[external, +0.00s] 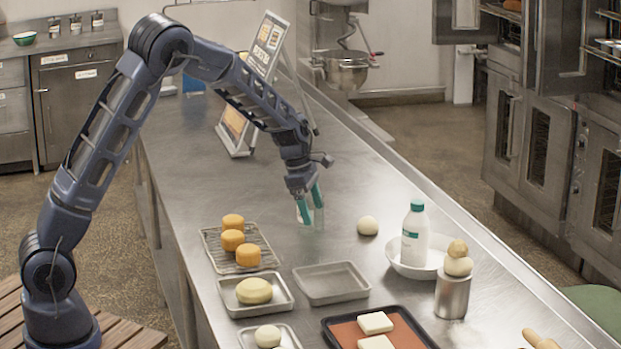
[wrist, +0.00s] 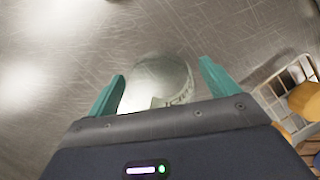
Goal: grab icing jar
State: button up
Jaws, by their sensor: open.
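A clear, round glass jar (wrist: 160,82), probably the icing jar, stands on the steel counter in the wrist view. It lies between the two teal fingertips of my gripper (wrist: 161,72), with its near part hidden by the gripper body. In the external view my gripper (external: 311,202) points down over the middle of the counter. The jar (external: 303,213) shows there only as a faint pale shape at the fingers. The fingers are open, one on each side of the jar. I cannot tell whether they touch it.
A wire rack (external: 213,250) with orange cakes stands close, left of my gripper. The counter behind is mostly clear.

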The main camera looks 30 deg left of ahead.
jog(key=shift+x, duration=0.95)
jog(key=c, duration=1.2)
jog(key=shift+r, duration=0.1)
